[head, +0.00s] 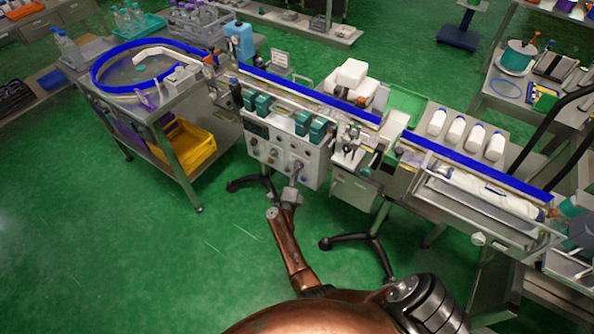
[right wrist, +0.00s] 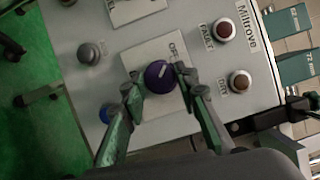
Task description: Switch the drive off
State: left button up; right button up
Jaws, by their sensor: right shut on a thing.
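The white control panel (head: 268,158) of the machine faces me in the middle of the head view. In the right wrist view, a dark purple rotary knob (right wrist: 159,77) with a pale pointer mark sits on a white plate (right wrist: 138,57). The word OFF is printed beside it, partly hidden by a fingertip. My right gripper (right wrist: 158,80) is shut on the knob, one finger on each side. In the head view my right gripper (head: 296,171) is at the panel's front and hides the knob. My left gripper is not in view.
Around the knob are a FAULT lamp (right wrist: 225,31), a second lamp (right wrist: 240,81), a grey knob (right wrist: 90,53) and a blue button (right wrist: 105,114). A conveyor with blue rails (head: 310,92) runs above the panel. A cart with a yellow bin (head: 192,148) stands left. Green floor is clear in front.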

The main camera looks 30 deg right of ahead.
jog(key=o, duration=1.1)
jog(key=shift+o, duration=0.2)
